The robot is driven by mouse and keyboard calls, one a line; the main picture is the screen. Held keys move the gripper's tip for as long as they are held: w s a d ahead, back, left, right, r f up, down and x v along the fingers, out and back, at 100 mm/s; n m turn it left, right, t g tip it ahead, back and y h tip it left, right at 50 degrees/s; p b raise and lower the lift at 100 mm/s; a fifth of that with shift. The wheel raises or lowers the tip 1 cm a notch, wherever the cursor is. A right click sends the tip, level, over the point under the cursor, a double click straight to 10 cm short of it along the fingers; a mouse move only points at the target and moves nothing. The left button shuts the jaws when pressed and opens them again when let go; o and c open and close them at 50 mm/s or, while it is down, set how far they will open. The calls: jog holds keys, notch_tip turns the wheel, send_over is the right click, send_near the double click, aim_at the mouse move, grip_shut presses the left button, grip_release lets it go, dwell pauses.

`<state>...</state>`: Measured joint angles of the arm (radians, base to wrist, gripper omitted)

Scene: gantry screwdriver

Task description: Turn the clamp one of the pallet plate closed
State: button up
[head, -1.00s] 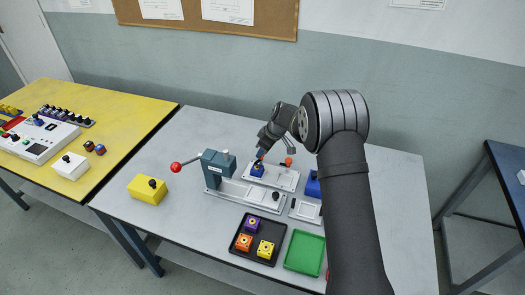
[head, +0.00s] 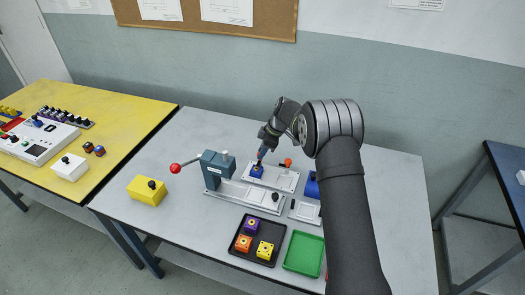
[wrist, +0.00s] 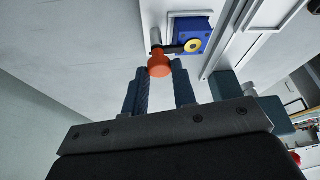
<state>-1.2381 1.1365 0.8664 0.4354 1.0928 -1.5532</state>
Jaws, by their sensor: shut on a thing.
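The light pallet plate (head: 281,180) lies on the grey table behind the toggle fixture. A blue block (head: 257,171) sits at its left end. In the wrist view the blue block (wrist: 198,28) shows a yellow ring on its face. A clamp with an orange knob (wrist: 159,66) is beside it, and its dark arm reaches over the block toward the ring. My gripper (wrist: 160,72) is shut on the orange knob, one finger on each side. In the head view my gripper (head: 263,150) is above the blue block and partly hides the clamp. A second orange knob (head: 288,162) stands farther right.
The grey fixture (head: 217,170) with a red-balled lever stands just left and in front. A black tray (head: 237,252) with coloured blocks and a green tray (head: 303,254) lie nearer. Another blue block (head: 311,185) is right of the plate. A yellow box (head: 145,191) is at left.

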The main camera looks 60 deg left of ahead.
jog(key=o, duration=1)
jog(key=v, duration=1.7)
jog(key=shift+r, duration=0.2)
jog(key=x, duration=1.7)
jog(key=shift+f, duration=0.25)
